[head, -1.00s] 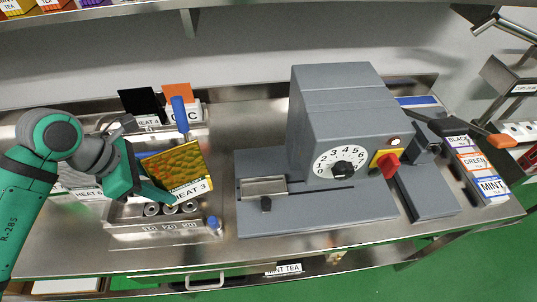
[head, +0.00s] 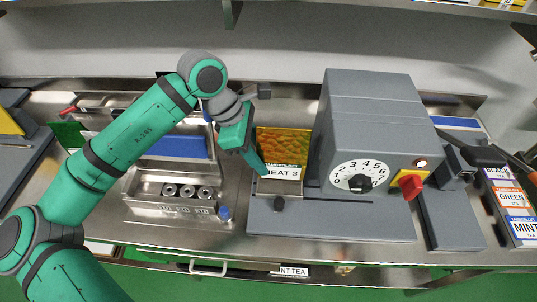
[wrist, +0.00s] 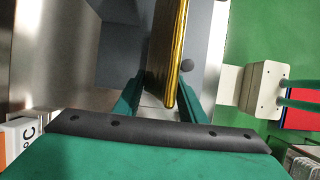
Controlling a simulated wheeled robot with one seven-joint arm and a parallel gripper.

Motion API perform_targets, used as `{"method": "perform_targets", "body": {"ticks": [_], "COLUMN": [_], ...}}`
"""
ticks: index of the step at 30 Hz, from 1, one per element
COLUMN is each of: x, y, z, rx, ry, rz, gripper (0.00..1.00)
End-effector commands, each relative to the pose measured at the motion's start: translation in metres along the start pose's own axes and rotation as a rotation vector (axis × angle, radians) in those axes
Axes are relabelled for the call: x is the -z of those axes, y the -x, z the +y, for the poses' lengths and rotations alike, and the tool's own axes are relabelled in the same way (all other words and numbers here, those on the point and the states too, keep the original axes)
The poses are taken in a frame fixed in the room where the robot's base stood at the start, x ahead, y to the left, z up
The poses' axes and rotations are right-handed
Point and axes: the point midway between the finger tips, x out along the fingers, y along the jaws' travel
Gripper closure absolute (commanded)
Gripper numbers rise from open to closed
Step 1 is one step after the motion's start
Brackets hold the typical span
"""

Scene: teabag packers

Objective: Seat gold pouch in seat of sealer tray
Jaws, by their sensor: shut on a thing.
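The gold pouch (head: 283,147), with a white label reading HEAT 3, stands nearly upright at the left end of the grey sealer (head: 367,125). My gripper (head: 262,168) is shut on it from the left. In the wrist view the pouch (wrist: 168,45) shows edge-on between my two green fingers (wrist: 157,105). The pouch's lower edge is at the metal sealer tray (head: 268,188), just behind its dark knob (head: 280,204). The seat is hidden by the pouch, and I cannot tell whether the pouch is in it or just above it.
The sealer's tall housing stands close to the pouch's right side. A metal rack with several round rollers (head: 187,191) and a blue knob (head: 224,213) stands to the left. Labelled tea boxes (head: 515,203) stand at the far right.

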Motion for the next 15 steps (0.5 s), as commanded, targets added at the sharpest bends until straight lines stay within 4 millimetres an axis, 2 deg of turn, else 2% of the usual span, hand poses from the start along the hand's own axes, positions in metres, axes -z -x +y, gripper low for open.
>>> {"method": "perform_targets", "body": {"ticks": [12,15], "x": [-0.0013,0.0014], "y": [0.0009,-0.0042], "z": [0.0001,-0.0001], "rx": [0.001,0.002], "ry": [-0.001,0.000], "rz": [-0.008,-0.006], "gripper": [1.00,1.00]}}
